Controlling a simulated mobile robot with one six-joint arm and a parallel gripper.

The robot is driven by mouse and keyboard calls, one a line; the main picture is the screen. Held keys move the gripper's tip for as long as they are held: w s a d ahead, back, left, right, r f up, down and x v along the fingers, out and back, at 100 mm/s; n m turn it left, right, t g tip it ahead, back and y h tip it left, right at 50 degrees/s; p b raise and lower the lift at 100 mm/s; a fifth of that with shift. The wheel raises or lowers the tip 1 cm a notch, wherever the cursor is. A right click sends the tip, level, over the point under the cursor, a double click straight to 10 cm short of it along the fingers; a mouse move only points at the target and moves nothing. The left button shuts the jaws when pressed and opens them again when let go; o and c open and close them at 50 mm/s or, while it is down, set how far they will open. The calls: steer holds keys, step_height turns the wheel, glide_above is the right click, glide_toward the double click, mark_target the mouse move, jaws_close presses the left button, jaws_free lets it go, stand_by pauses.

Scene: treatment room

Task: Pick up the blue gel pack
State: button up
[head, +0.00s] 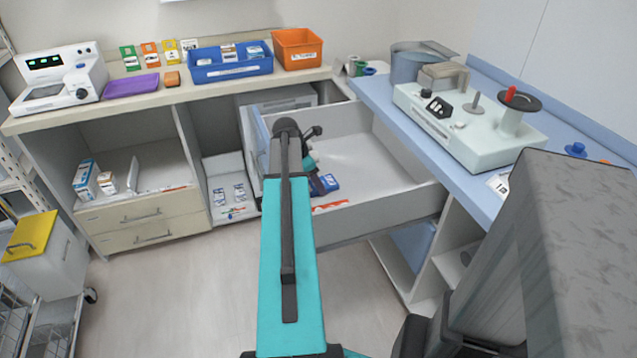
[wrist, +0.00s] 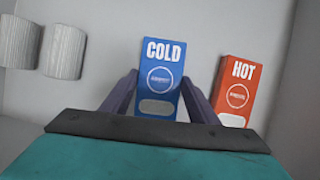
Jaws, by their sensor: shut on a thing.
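The blue gel pack (wrist: 160,55), marked "COLD", lies between my gripper's two fingers in the wrist view. In the head view the blue gel pack (head: 330,182) shows in the open drawer, just right of the fingers. My gripper (head: 316,172) reaches down into the drawer and is shut on the pack; the fingers (wrist: 160,92) flank its sides in the wrist view. The pack's lower end is hidden behind my gripper's body.
An orange-red pack (wrist: 235,90), marked "HOT", lies close to the right of the right finger. Two white ribbed rolls (wrist: 63,52) lie to the left. The open drawer's front wall (head: 385,212) and side walls surround my gripper. A blue counter (head: 385,112) runs along the right.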

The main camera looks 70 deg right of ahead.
steer(key=shift+r, duration=0.1)
step_height(320, 180, up, 10)
stand_by(0.6)
stand_by(0.5)
steer(key=shift+p, duration=0.3)
